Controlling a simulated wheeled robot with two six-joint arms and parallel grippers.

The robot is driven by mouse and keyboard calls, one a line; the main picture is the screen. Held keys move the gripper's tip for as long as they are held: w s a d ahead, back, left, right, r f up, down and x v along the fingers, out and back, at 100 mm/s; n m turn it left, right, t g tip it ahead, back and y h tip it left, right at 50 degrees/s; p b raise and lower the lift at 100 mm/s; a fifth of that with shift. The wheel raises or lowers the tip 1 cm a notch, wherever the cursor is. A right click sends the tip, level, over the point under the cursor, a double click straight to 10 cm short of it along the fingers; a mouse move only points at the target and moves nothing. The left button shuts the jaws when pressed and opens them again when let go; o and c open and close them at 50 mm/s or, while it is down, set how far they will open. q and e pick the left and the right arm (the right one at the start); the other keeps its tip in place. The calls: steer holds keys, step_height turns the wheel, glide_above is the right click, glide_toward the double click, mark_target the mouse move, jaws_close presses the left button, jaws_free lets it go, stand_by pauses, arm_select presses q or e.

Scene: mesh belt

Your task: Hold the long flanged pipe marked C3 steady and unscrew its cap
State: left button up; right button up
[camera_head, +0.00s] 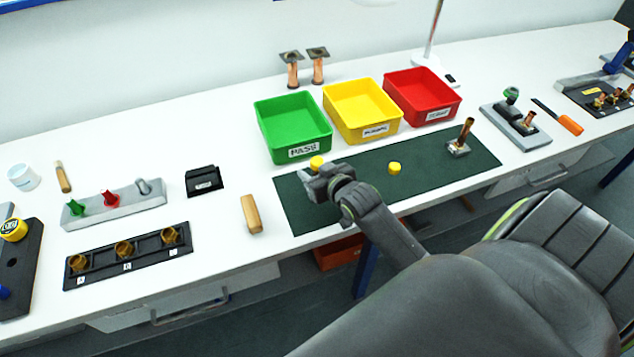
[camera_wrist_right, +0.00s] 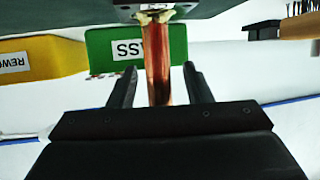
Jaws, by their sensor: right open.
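My right gripper (camera_head: 314,183) is over the left part of the green mat (camera_head: 436,165). In the right wrist view my right gripper (camera_wrist_right: 155,76) is open, with a copper pipe (camera_wrist_right: 158,55) between its two fingers and a visible gap on each side. The pipe's flanged end (camera_wrist_right: 150,12) is at the mat, at the top of that picture; its other end is hidden behind the gripper body. In the head view a yellow cap (camera_head: 317,162) shows just behind the gripper, and the pipe is hidden. I can read no C3 mark. My left gripper is not in view.
Another yellow cap (camera_head: 394,168) and a flanged copper pipe (camera_head: 463,136) are on the mat. Green (camera_head: 293,152), yellow (camera_head: 362,132) and red (camera_head: 424,112) bins stand behind it. A wooden-handled piece (camera_head: 251,214) lies left of the mat.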

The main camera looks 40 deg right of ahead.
steer(key=shift+w+f, duration=0.15)
steer(key=shift+w, duration=0.25)
jaws_close()
step_height(320, 180, up, 10)
steer(key=b, duration=0.1)
stand_by(0.6)
